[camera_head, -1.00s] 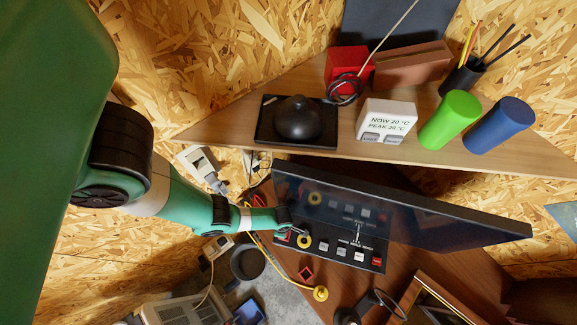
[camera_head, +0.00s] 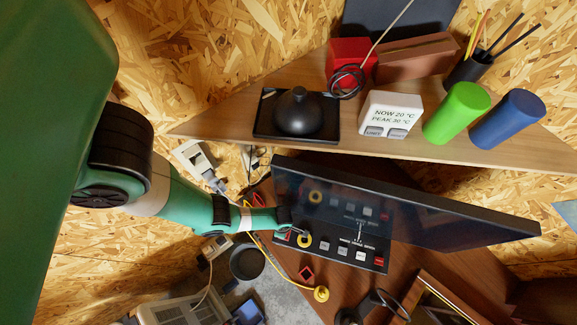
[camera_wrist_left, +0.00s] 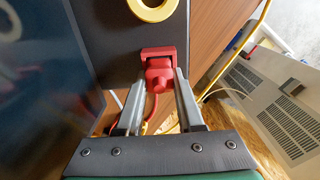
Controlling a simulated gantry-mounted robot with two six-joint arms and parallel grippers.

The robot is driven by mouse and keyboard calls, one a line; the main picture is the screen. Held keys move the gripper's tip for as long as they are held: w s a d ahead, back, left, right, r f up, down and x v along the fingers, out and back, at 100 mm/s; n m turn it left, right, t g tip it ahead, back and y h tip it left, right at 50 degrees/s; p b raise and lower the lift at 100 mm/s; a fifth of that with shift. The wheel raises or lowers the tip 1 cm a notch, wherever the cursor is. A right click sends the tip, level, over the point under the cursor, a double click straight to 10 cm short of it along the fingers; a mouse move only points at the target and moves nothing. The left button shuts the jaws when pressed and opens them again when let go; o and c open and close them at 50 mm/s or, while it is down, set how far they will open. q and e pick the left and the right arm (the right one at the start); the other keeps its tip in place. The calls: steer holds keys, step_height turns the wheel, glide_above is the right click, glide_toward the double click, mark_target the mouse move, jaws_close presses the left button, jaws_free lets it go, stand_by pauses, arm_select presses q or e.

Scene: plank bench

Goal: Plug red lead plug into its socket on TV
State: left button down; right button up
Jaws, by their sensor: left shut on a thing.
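The TV (camera_head: 420,205) stands below the shelf, its dark control panel (camera_head: 345,252) carrying a yellow ring socket (camera_head: 304,241) and several buttons. My left gripper (camera_head: 288,233) is at the panel's left end. In the left wrist view, my left gripper (camera_wrist_left: 159,84) is shut on the red plug (camera_wrist_left: 160,76), with a finger on each side. The plug's front meets the square red socket (camera_wrist_left: 157,52) on the panel, below the yellow ring. How deep it sits is hidden. A red lead hangs from the plug. My right gripper is out of view.
A yellow lead runs down to a yellow plug (camera_head: 321,294) near a red diamond-shaped piece (camera_head: 306,273). The shelf (camera_head: 230,118) above holds a black pot (camera_head: 298,112), a white display box (camera_head: 390,116), and green and blue cylinders. A picture frame stands lower right.

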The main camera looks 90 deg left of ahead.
arm_select(q)
steer(key=shift+c, duration=2.3)
jaws_free()
step_height(320, 180, up, 12)
steer(key=p, duration=1)
steer(key=shift+f+p, duration=0.15)
steer(key=shift+p, duration=0.25)
